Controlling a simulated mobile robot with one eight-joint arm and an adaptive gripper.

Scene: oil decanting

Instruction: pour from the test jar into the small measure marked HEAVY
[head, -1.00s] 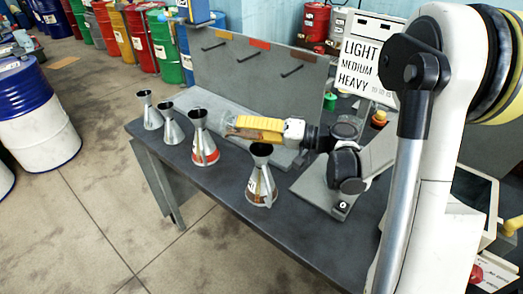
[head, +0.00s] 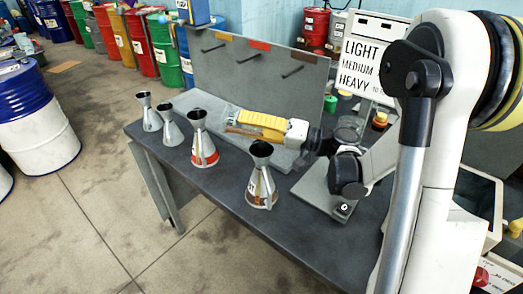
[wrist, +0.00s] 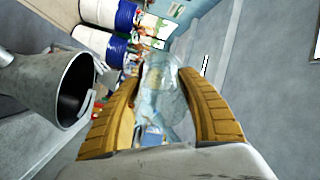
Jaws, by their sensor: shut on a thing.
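My gripper (head: 240,122) has yellow finger pads and is shut on the clear test jar (wrist: 165,85), held above the table. Several metal cone-shaped measures stand upright in a row: two smaller ones (head: 146,112) (head: 171,128) at left, a red-banded one (head: 203,143), and a brown-banded one (head: 261,185) nearest. I cannot read which is marked HEAVY. In the wrist view a measure's open mouth (wrist: 72,88) is left of the jar, apart from it.
The dark table (head: 225,195) has free room at its front. A grey upright panel (head: 250,80) with pegs and coloured tags stands behind my gripper. A sign (head: 360,65) reads LIGHT, MEDIUM, HEAVY. A blue and white drum (head: 35,120) stands on the floor at left.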

